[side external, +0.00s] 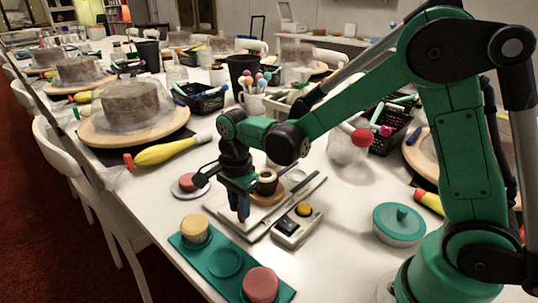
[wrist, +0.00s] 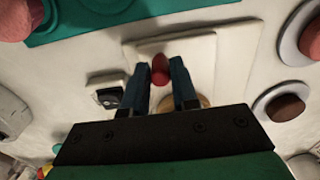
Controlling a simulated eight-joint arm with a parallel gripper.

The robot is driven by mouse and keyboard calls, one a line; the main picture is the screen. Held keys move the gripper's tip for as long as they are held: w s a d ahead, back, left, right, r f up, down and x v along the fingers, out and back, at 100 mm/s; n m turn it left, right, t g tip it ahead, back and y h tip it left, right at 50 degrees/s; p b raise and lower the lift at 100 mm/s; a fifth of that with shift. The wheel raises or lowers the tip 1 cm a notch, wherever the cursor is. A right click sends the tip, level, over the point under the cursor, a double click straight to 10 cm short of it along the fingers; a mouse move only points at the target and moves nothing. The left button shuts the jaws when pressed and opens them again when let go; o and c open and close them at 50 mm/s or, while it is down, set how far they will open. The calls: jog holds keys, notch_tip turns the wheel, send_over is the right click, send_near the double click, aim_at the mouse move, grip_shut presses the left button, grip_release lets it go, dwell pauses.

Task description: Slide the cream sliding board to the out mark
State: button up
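The cream sliding board (side external: 228,207) lies flat on the white table, low in its pale base. In the wrist view the board (wrist: 200,55) fills the area around my fingers. A red knob (wrist: 160,70) stands on it. My gripper (side external: 243,218) points straight down at the board; in the wrist view its two blue fingers (wrist: 160,75) flank the knob, which fills the gap at their tips, so it appears shut on the knob. I cannot make out the out mark.
A control box with an orange button (side external: 303,209) sits right of the board. A teal tray (side external: 226,262) with round cakes lies in front. A saucer with a pink cake (side external: 187,184) is at left, and a lidded teal bowl (side external: 399,226) at right.

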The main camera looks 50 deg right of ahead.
jog(key=o, duration=0.4)
jog(key=shift+o, duration=0.2)
jog(key=shift+r, duration=3.55)
jog(key=shift+s+d+r+n, duration=0.15)
jog(key=shift+s+r+n, duration=0.15)
jog(key=shift+n, duration=0.2)
jog(key=s+d+n+t, duration=0.2)
jog(key=s+n+t, duration=0.1)
jog(key=n, duration=0.5)
jog(key=s+d+r+n+t, duration=0.1)
jog(key=s+n+t, duration=0.3)
jog(key=n, duration=0.5)
jog(key=shift+s+d+r, duration=0.2)
jog(key=shift+d, duration=0.2)
